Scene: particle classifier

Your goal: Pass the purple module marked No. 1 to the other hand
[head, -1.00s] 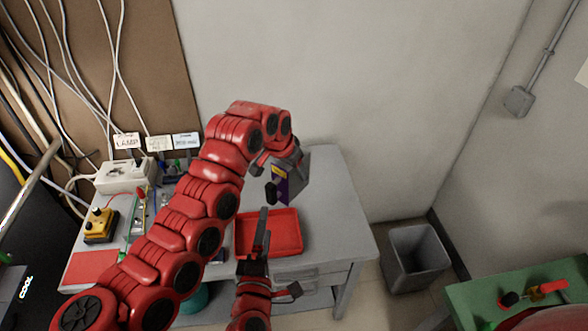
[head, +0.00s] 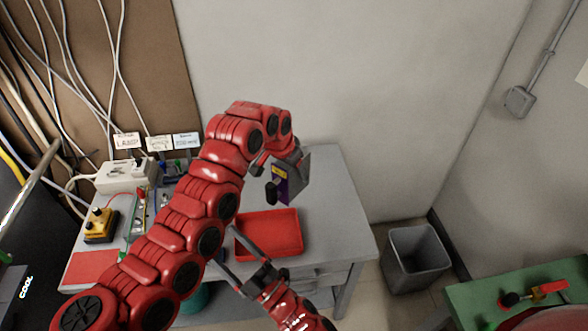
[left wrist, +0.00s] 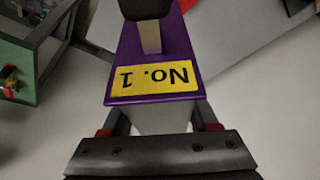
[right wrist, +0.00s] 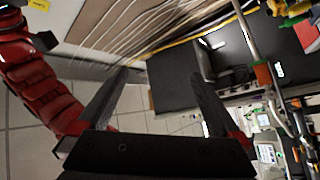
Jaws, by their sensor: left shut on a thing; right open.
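The purple module (head: 283,187) has a black knob and a yellow label. The label reads "No. 1" upside down in the left wrist view, where the module (left wrist: 155,95) fills the middle. My left gripper (head: 285,163) is shut on the module's label end and holds it above the table, behind the red tray. My right gripper (head: 242,262) is below and to the left of the module, in front of the tray and apart from the module. In the right wrist view the right gripper (right wrist: 160,85) is open with nothing between its fingers.
The red tray (head: 290,252) lies empty on the grey table (head: 348,218). A white power strip (head: 125,176), a yellow device (head: 100,226) and cables crowd the table's left. A grey bin (head: 417,262) stands right of the table. A green table (head: 470,295) is at lower right.

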